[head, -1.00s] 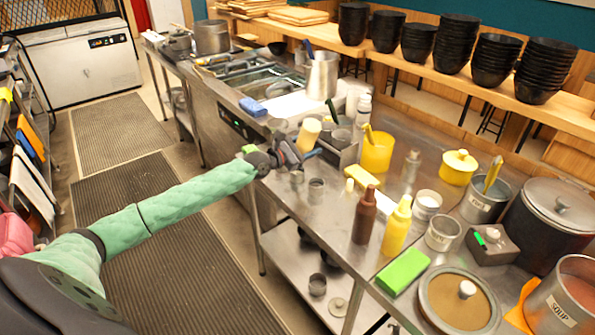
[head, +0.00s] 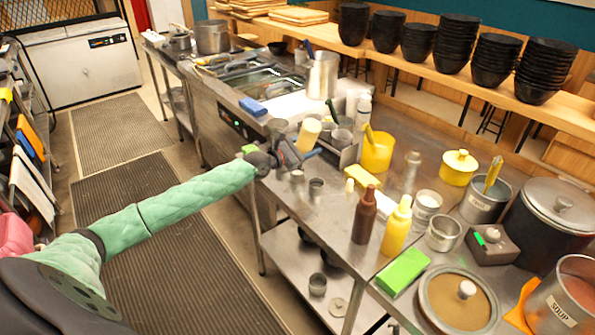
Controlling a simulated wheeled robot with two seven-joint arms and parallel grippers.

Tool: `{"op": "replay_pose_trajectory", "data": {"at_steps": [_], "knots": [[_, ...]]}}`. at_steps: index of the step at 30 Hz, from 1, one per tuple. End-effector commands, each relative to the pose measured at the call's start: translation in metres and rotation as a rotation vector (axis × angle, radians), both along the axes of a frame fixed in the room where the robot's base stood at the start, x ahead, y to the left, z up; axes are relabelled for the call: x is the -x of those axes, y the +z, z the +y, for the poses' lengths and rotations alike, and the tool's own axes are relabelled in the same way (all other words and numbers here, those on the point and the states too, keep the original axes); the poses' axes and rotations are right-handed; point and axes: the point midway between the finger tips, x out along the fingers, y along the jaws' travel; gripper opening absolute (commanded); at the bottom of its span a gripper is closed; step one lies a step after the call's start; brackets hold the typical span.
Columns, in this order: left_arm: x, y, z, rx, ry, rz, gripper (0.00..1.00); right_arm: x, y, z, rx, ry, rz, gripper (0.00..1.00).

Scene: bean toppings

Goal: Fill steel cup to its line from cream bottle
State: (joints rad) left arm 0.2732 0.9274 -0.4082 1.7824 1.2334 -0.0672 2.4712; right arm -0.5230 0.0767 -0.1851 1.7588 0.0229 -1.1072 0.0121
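The cream bottle (head: 309,133) is a pale cream body that sticks up, tilted, above my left gripper (head: 298,156). The gripper's dark fingers appear closed around it, and they hide its lower part. A small steel cup (head: 297,176) stands on the steel counter just below the gripper. A second small steel cup (head: 316,187) stands a little to its right. The inside of the cups, any fill line and any flow of cream are too small to make out. My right gripper is out of view.
A steel holder (head: 340,152) with cups stands right behind the gripper. A yellow tub (head: 377,154), a brown bottle (head: 365,215) and a yellow bottle (head: 397,228) stand to the right. The counter's front edge lies close to the steel cups.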

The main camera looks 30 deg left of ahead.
Motion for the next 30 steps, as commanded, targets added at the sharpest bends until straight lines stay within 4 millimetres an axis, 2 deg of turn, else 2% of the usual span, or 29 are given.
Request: {"op": "replay_pose_trajectory", "data": {"at_steps": [11, 22, 30], "knots": [[0.0, 0.001, 0.0, 0.0, 0.0, -0.001, 0.45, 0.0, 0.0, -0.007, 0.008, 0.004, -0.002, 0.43], [0.0, 0.025, 0.0, 0.001, 0.001, -0.001, 0.45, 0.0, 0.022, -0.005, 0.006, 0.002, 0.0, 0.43], [0.0, 0.025, 0.0, -0.001, 0.0, -0.001, 0.45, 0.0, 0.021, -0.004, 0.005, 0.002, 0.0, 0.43]]}}
